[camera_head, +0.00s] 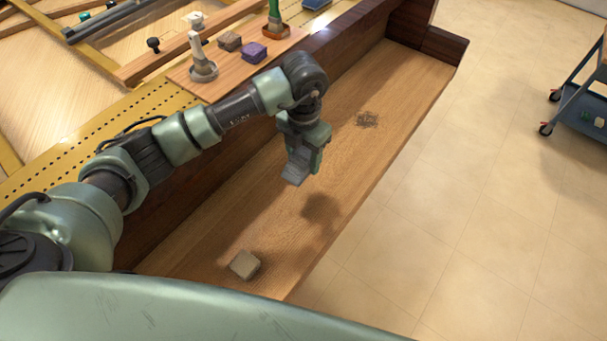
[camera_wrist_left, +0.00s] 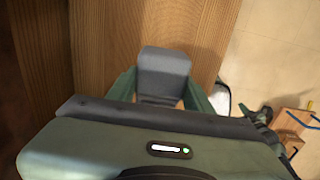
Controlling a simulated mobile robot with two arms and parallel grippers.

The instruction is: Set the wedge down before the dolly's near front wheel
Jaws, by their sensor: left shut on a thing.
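My left gripper (camera_head: 304,150) hangs over the wooden ledge in the head view, its fingers pointing down. It is shut on a grey block, which I take for the wedge (camera_head: 295,172). In the left wrist view the wedge (camera_wrist_left: 163,72) sits between the green fingers, its far end sticking out past them. The dolly (camera_head: 590,100) is a blue-grey cart on the tiled floor at the right edge, partly cut off. Two of its dark wheels show, one (camera_head: 546,129) nearer and one (camera_head: 555,95) farther. The wedge is well apart from them. My right gripper is not seen.
Brushes and small blocks stand on a board (camera_head: 225,68) behind my arm. The tiled floor (camera_head: 470,200) between ledge and dolly is clear.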

